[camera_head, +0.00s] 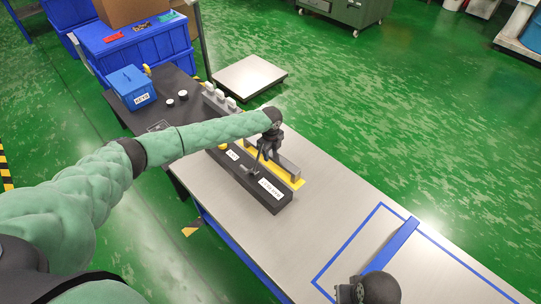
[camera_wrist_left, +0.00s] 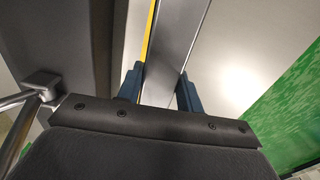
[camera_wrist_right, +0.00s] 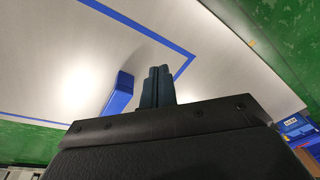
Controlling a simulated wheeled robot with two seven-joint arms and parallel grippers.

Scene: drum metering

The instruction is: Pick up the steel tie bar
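The steel tie bar (camera_head: 287,166) is a long grey bar lying along a yellow strip (camera_head: 297,183) on the bench, beside a dark labelled block (camera_head: 240,170). My left gripper (camera_head: 264,153) is over the bar from above. In the left wrist view the bar (camera_wrist_left: 182,40) runs between the two spread blue fingers (camera_wrist_left: 161,88). One finger is on each side of it, and contact is not clear. My arm and gripper hide part of the bar in the head view. My right gripper (camera_wrist_right: 158,88) is shut and empty, above the near end of the bench.
A blue bar (camera_head: 390,246) lies on the blue-outlined area of the bench near my right gripper. Grey pieces (camera_head: 220,98) stand on the far side of the block. A blue box (camera_head: 131,88) stands on the dark far end. The pale bench surface (camera_head: 340,195) between is clear.

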